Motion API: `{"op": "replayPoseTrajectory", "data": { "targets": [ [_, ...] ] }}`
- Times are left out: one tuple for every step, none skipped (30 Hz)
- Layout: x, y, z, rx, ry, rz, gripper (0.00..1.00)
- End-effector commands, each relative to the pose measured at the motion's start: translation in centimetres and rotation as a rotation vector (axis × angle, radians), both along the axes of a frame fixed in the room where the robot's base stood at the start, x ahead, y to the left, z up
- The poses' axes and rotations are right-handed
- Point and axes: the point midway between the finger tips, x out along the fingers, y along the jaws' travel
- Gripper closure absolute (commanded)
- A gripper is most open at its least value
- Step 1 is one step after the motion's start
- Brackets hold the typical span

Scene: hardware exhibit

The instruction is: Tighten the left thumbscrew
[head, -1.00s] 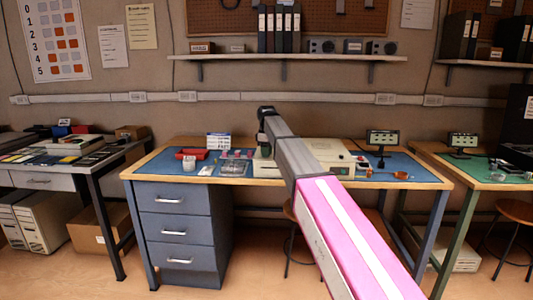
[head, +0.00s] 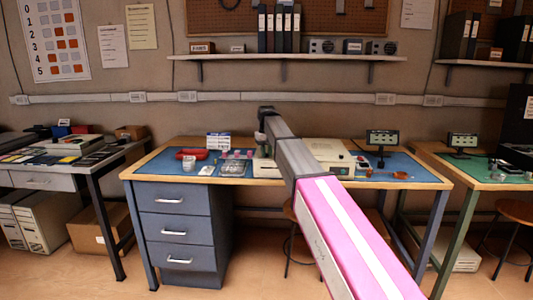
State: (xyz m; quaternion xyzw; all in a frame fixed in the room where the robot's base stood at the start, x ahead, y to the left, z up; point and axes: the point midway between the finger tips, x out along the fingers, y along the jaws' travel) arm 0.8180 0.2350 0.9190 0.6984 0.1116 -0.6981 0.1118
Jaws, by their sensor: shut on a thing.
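A beige equipment case (head: 325,150) stands on the blue mat of the middle workbench, partly hidden behind my arm. My gripper (head: 263,150) points down at the case's left part and is small and dark in this view. It is shut on the left thumbscrew, which is too small and too covered to make out. My arm also hides the middle of the case's front. Any other thumbscrew is too small to tell.
A red object (head: 192,153), a white cup (head: 188,164), a small sign (head: 218,141) and a clear tray (head: 233,169) lie left of the case. A small display (head: 382,139) stands to its right. A shelf (head: 290,58) with binders hangs above.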

Motion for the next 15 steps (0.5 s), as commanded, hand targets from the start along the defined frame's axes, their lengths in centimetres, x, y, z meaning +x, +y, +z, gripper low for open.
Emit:
{"op": "replayPoseTrajectory", "data": {
  "targets": [
    [-0.04, -0.03, -0.04, 0.0, 0.001, -0.045, 1.0],
    [-0.04, -0.03, -0.04, 0.0, 0.001, -0.074, 1.0],
    [-0.04, -0.03, -0.04, 0.0, 0.001, -0.112, 1.0],
    [-0.05, -0.04, -0.04, 0.0, 0.001, -0.14, 1.0],
    [-0.05, -0.04, -0.04, 0.0, 0.001, -0.169, 1.0],
    [-0.05, -0.04, -0.04, 0.0, 0.001, -0.207, 1.0],
    [-0.05, -0.05, -0.04, 0.0, 0.001, -0.235, 1.0],
    [-0.06, -0.05, -0.04, 0.0, 0.001, -0.264, 1.0],
    [-0.06, -0.05, -0.05, 0.0, 0.001, -0.302, 1.0],
    [-0.05, -0.06, -0.04, 0.0, 0.001, -0.33, 1.0],
    [-0.05, -0.06, -0.04, 0.0, 0.001, -0.359, 1.0],
    [-0.05, -0.07, -0.05, 0.0, 0.001, -0.397, 1.0],
    [-0.06, -0.07, -0.05, 0.0, 0.001, -0.425, 1.0],
    [-0.06, -0.07, -0.05, 0.0, 0.001, -0.454, 1.0],
    [-0.06, -0.07, -0.05, 0.0, 0.001, -0.492, 1.0]
  ]
}}
